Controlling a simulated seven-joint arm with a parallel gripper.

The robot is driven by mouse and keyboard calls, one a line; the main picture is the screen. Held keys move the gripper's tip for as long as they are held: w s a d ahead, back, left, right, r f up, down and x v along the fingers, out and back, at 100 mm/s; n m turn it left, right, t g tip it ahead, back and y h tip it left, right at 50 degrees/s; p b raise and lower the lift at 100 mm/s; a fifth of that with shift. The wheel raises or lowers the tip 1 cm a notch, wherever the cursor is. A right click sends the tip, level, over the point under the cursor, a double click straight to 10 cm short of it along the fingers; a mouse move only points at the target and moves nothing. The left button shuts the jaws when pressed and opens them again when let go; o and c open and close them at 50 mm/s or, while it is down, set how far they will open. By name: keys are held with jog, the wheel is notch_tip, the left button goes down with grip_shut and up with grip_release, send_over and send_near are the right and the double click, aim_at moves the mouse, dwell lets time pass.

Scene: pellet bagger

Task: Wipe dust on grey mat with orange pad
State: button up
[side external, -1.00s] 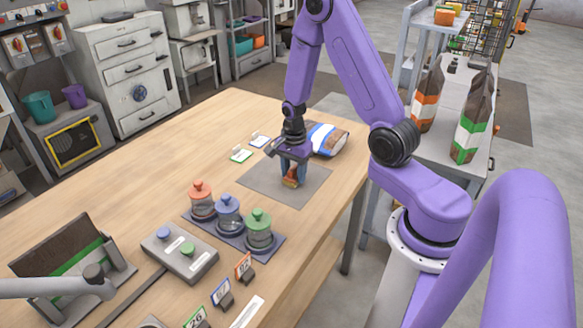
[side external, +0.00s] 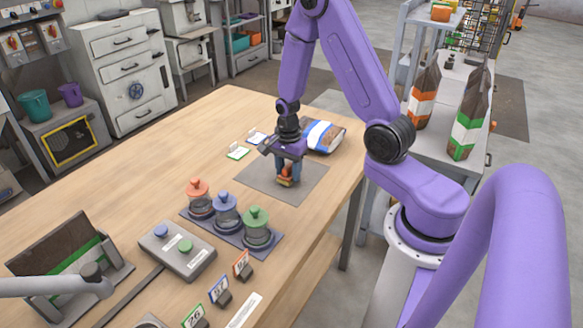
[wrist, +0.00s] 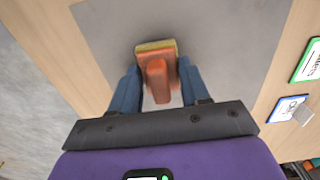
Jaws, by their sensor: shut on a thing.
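The orange pad (side external: 285,182) has an orange handle on top and a yellowish edge; the wrist view also shows it (wrist: 157,66). My gripper (side external: 288,174) is shut on the pad's handle, with a blue finger on each side of it. The pad is low over the grey mat (side external: 312,183), near its middle; I cannot tell for certain whether it touches. The mat fills much of the upper wrist view (wrist: 220,30). I cannot clearly make out dust on the mat; part of it is hidden by my gripper and the pad.
A brown, white and blue bag (side external: 324,136) lies just behind the mat. Small cards (side external: 238,153) stand at its left. A tray (side external: 268,243) with three lidded jars sits in front of the mat.

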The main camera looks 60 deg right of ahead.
jog(key=shift+r, duration=3.95)
jog(key=w+a+r, duration=0.5)
jog(key=w+a, duration=0.2)
jog(key=a, duration=0.2)
send_over(214, 173)
jog(key=s, duration=0.1)
notch_tip(214, 173, down, 9)
jog(key=shift+s+r, duration=0.1)
jog(key=shift+w+f, duration=0.6)
jog(key=shift+f, duration=1.55)
jog(key=shift+f, duration=0.15)
